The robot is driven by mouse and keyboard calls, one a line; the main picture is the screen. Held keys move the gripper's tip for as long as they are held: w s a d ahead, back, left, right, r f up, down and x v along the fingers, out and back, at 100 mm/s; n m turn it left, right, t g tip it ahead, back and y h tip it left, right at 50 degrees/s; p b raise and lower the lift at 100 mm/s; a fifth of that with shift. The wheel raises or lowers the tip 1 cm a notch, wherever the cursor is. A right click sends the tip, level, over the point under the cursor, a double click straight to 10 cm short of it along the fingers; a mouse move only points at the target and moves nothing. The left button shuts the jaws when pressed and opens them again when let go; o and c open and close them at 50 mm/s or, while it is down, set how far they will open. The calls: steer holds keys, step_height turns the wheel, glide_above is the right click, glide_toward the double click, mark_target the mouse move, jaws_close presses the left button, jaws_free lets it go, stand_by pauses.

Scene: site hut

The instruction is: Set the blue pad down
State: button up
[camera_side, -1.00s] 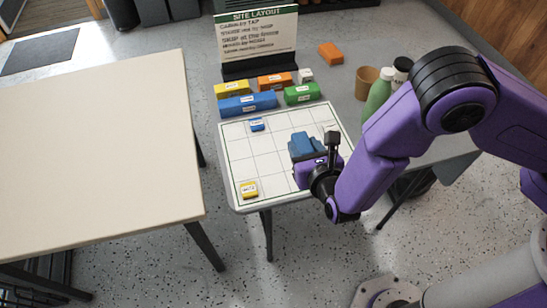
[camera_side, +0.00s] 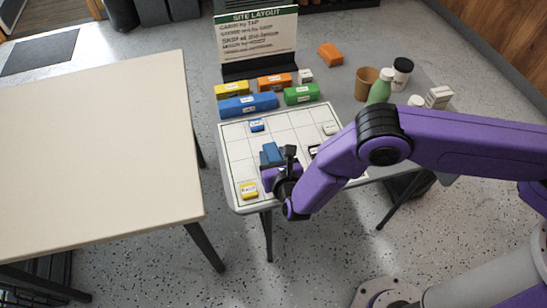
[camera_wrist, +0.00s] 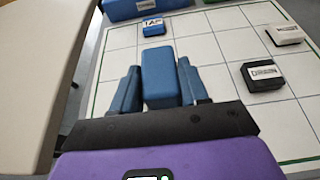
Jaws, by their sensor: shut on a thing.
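My gripper (camera_wrist: 158,72) is shut on a plain blue pad (camera_wrist: 165,84), which stands out between the two blue fingers. In the side view my gripper (camera_side: 272,156) is over the left front part of the white grid board (camera_side: 238,146). Whether the pad touches the board I cannot tell. A small blue block labelled TAP (camera_side: 257,125) lies on the board farther back; it also shows ahead of the pad in the wrist view (camera_wrist: 153,28).
A black labelled block (camera_wrist: 263,76) and a white one (camera_wrist: 285,34) lie on the board to the right. Behind the board are long blue (camera_side: 248,105), yellow (camera_side: 231,89), orange (camera_side: 275,82) and green (camera_side: 302,94) blocks and a sign (camera_side: 255,42). Several grid cells are bare.

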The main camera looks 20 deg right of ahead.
steer(key=shift+f, duration=0.4)
steer(key=shift+f, duration=0.15)
steer(key=o, duration=1)
steer(key=shift+o, duration=0.2)
steer(key=shift+s+r, duration=0.15)
steer(key=shift+r, duration=0.1)
steer(key=v, duration=1.1)
steer(key=shift+s, duration=0.3)
steer(key=shift+r, duration=0.15)
